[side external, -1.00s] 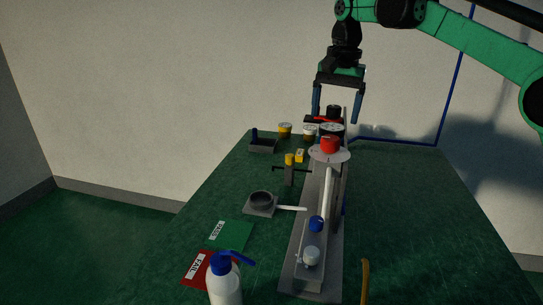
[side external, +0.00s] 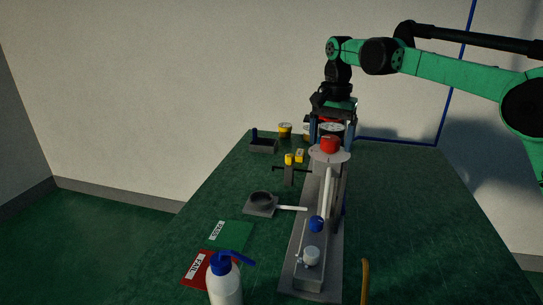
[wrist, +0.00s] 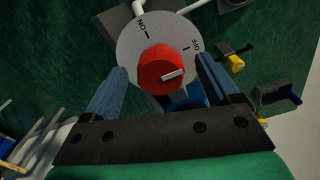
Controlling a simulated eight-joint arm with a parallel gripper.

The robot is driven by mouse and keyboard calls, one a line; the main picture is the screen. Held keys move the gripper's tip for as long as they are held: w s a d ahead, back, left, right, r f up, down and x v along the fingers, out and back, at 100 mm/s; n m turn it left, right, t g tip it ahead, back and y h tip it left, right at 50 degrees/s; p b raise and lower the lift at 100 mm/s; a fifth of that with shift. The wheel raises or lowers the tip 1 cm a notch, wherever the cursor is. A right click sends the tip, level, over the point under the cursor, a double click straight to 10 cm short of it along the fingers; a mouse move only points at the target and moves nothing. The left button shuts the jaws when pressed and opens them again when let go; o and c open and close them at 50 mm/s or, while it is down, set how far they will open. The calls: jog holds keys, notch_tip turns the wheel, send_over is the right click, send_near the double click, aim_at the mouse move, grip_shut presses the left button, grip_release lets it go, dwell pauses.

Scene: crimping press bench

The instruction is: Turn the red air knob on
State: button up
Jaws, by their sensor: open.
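The red air knob (side external: 330,144) stands on a round pale dial plate (side external: 342,156) at the far end of the grey press fixture. In the wrist view the knob (wrist: 160,72) carries a white pointer mark, which points right, on the OFF side of the dial. ON is printed at the dial's upper left and OFF at its upper right. My gripper (wrist: 164,66) is open, with one blue finger on each side of the knob. In the side view my gripper (side external: 332,142) is low behind the knob. Whether the fingers touch it cannot be told.
The table's right side is mostly clear.

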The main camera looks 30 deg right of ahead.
grip_shut()
jog(key=shift+n, duration=0.3)
jog(key=n, duration=0.3)
jog(key=shift+n, duration=0.3)
jog(key=n, duration=1.3)
jog(key=shift+n, duration=0.3)
dwell(0.4)
